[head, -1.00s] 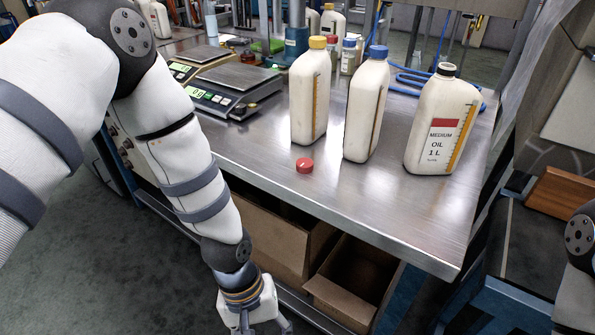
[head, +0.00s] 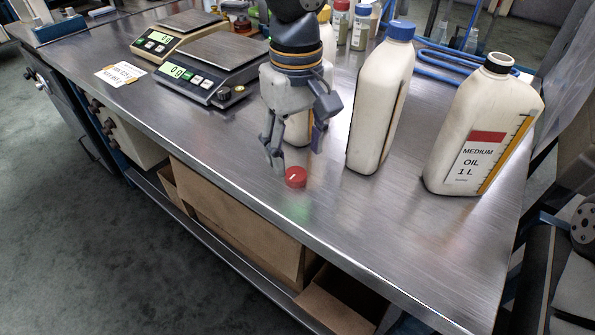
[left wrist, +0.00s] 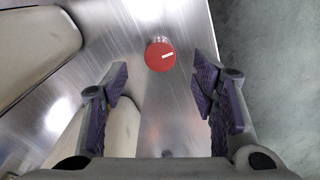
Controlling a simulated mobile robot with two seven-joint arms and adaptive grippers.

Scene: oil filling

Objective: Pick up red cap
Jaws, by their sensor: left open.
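The red cap (head: 296,177) lies on the steel table near its front edge. In the left wrist view the red cap (left wrist: 160,56) shows beyond the fingertips, between their lines, with a white mark on its top. My left gripper (head: 296,160) is open and points down just above and behind the cap. Its two fingers (left wrist: 160,92) are spread wide with nothing between them. The yellow-capped bottle (head: 298,128) is partly hidden behind my left gripper. My right gripper is not in view.
A blue-capped bottle (head: 381,105) stands close right of my left gripper. A black-capped oil bottle (head: 484,130) stands farther right. Two scales (head: 213,70) are at the left. The table front (head: 215,140) left of the cap is clear.

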